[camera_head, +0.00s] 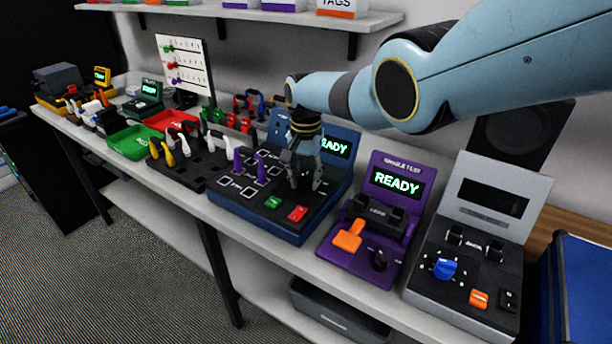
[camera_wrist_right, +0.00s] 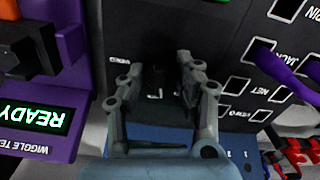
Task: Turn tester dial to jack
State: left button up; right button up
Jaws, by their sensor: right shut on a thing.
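The blue tester (camera_head: 268,228) stands mid-bench with a lit READY screen, a green and a red button and several white-outlined labelled squares. My right gripper (camera_head: 304,186) points down onto the right part of its dark panel. In the right wrist view, my right gripper (camera_wrist_right: 170,80) has its fingers around a small dark part on the panel, which looks like the tester dial (camera_wrist_right: 155,82). The dial is mostly hidden between the fingers, and I cannot tell where it points. Purple plugs stand on the panel to the left. My left gripper is not in view.
A purple tester (camera_head: 350,264) with an orange handle stands right of the blue one. Beyond it is a grey tester (camera_head: 430,292) with a blue knob. Left are a black rack (camera_head: 200,181) with plugs and green (camera_head: 130,144) and red trays. A shelf (camera_head: 230,14) hangs above.

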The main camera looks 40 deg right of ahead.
aim_at(306, 176)
jog(key=shift+m, duration=1.1)
jog(key=o, duration=1.2)
jog(key=shift+w, duration=0.1)
jog(key=shift+c, duration=0.2)
notch_tip(306, 176, up, 12)
jog(key=shift+f, duration=0.1)
